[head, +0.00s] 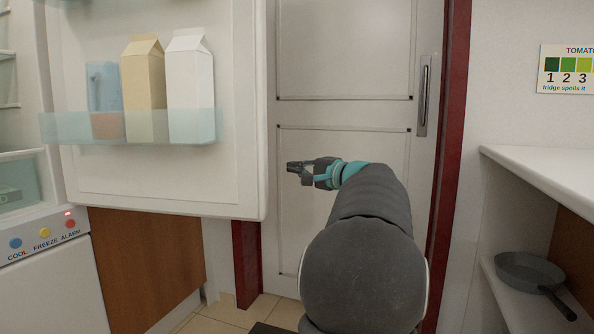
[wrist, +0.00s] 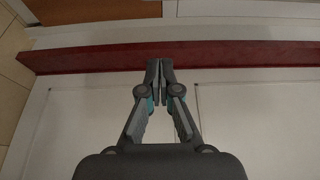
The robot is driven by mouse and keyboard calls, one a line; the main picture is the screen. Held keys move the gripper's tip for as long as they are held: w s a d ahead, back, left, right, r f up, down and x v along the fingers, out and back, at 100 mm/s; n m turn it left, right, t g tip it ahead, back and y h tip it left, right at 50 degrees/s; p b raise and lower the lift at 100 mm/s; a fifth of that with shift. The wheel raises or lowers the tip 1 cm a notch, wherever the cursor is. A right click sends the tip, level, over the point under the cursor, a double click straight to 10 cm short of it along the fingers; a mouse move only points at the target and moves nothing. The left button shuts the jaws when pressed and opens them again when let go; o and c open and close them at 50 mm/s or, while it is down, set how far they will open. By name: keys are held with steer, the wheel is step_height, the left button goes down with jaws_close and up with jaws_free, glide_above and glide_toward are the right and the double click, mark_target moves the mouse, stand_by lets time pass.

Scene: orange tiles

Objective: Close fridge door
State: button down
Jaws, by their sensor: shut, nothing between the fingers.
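The fridge door (head: 160,185) stands open in the head view, its inner face toward me. Its shelf (head: 75,127) holds a blue jug (head: 104,88), a beige carton (head: 144,75) and a white carton (head: 190,90). The fridge body (head: 40,285) is at the far left, with coloured buttons. My gripper (head: 290,167) is shut and empty. It is to the right of the door's free edge and points left, apart from it as far as I can tell. In the wrist view my gripper (wrist: 160,64) shows closed fingertips over a red frame; the fridge door is not clearly seen there.
A white sliding door (head: 345,60) with a red frame (head: 452,130) is behind my arm. At the right are a white counter (head: 550,165) and a pan (head: 530,270) on a lower shelf. A brown panel (head: 145,260) stands below the fridge door. Some tiled floor (head: 205,320) is visible.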

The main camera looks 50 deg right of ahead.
steer(key=w+a, duration=0.4)
steer(key=w, duration=0.1)
steer(key=shift+w+a+b, duration=0.25)
steer(key=shift+w+b, duration=0.05)
